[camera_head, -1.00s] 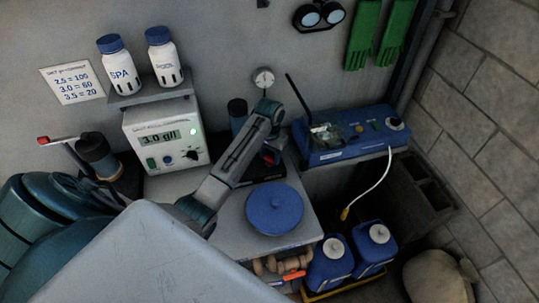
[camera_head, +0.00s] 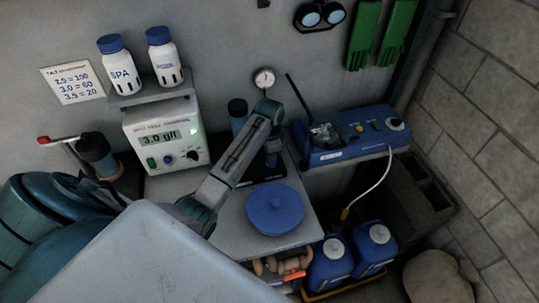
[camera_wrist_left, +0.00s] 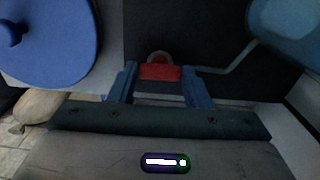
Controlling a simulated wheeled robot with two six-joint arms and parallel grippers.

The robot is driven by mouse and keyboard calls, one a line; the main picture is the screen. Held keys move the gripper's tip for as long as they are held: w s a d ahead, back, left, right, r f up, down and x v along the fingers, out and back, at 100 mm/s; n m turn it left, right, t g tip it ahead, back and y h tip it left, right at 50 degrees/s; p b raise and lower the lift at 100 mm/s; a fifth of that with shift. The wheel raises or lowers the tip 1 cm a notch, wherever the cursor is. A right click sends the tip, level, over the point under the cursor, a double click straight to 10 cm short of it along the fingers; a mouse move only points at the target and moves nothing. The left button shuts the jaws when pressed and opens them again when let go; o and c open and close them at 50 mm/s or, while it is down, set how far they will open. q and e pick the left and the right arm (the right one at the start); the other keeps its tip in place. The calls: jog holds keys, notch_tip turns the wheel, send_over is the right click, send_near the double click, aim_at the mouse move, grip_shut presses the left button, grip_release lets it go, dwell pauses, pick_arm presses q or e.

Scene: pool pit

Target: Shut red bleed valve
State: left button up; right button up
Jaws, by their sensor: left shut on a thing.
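My left arm reaches across the grey bench, and my left gripper (camera_head: 272,158) is low behind the blue round lid (camera_head: 275,209), near the back wall. In the left wrist view the red valve handle (camera_wrist_left: 160,72) lies between the two blue fingers of my left gripper (camera_wrist_left: 158,82), which are shut on it. A grey rounded part shows just behind the handle. In the head view the handle is hidden by the gripper. My right gripper is not in view.
A white meter box (camera_head: 166,137) stands left of the arm. A blue device (camera_head: 350,137) with a white cable is on the right. A pressure gauge (camera_head: 264,78) is behind the forearm. Blue canisters (camera_head: 331,265) stand below the bench. A red-tipped lever (camera_head: 44,140) is far left.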

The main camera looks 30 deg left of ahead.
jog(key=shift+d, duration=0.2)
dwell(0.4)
pick_arm(q)
jog(key=o, duration=1)
jog(key=shift+w, duration=0.1)
